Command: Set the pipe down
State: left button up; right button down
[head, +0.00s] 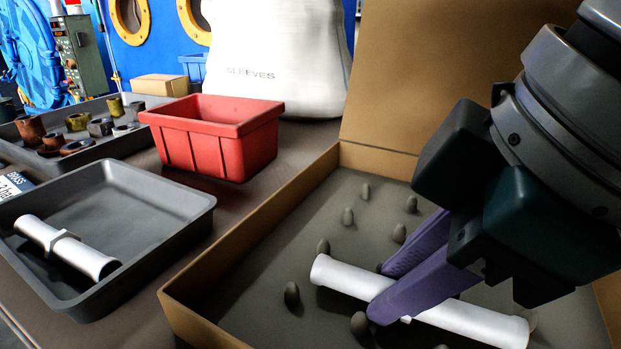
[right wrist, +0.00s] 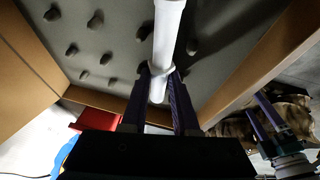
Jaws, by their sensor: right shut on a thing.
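A white pipe (head: 470,319) with a collar around it is in the cardboard box (head: 245,248), low among dark pegs. My right gripper (head: 384,292) has its purple fingers shut on this pipe, near its middle. In the right wrist view the pipe (right wrist: 168,30) runs between the fingers (right wrist: 160,78), with the collar at the fingertips. I cannot tell whether the pipe touches the pegs or the box floor. My left gripper (right wrist: 268,112) seems to show at the lower right of the right wrist view, small and dark; its opening is unclear.
Several rounded pegs (head: 348,216) rise from the box floor. A grey tray (head: 150,190) holds another white pipe (head: 68,248) with a collar. A red bin (head: 205,150), a tray of brown and grey fittings (head: 100,158) and a white sack (head: 280,50) stand behind.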

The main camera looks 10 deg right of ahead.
jog(key=c, duration=0.7)
grip_release()
jog(key=shift+p+v, duration=6.05)
jog(key=shift+p, duration=0.5)
